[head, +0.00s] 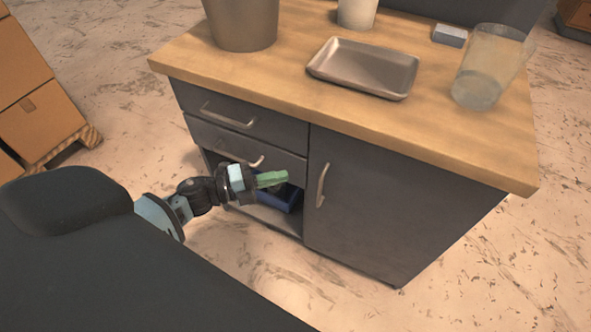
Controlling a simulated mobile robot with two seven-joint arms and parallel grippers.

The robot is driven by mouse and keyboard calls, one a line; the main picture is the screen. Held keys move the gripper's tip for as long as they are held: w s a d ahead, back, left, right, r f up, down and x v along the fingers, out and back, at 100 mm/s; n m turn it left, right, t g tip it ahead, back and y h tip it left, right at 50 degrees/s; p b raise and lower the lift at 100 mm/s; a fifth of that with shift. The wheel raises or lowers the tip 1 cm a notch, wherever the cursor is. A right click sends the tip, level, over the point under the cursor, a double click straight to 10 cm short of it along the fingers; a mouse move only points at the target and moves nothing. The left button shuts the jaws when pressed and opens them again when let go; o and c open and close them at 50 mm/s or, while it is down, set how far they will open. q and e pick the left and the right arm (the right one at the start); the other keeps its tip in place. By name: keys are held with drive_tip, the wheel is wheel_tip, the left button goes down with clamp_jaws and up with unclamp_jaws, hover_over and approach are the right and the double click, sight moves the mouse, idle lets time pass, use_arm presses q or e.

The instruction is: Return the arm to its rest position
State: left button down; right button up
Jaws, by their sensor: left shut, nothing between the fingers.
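My left gripper (272,179) has green fingers, shut with nothing between them. It points right, in front of the lower left part of a dark grey cabinet (400,200). Behind it is an open compartment with a blue container (291,200) inside, partly hidden by the gripper. My left arm (195,195) reaches in from the lower left. My right gripper is out of view.
The wooden countertop (290,80) holds a metal tray (362,68), a grey pot (243,22), a clear cup (488,66), a white cup (357,12) and a small grey block (450,36). Drawer handles and a door handle (322,185) stick out near the gripper. Cardboard boxes (35,95) stand left.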

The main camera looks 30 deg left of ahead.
use_arm(q)
drive_tip(key=shift+v, duration=2)
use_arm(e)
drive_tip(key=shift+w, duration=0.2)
use_arm(q)
drive_tip(key=shift+s+d+r, duration=0.1)
drive_tip(key=shift+s+d, duration=0.05)
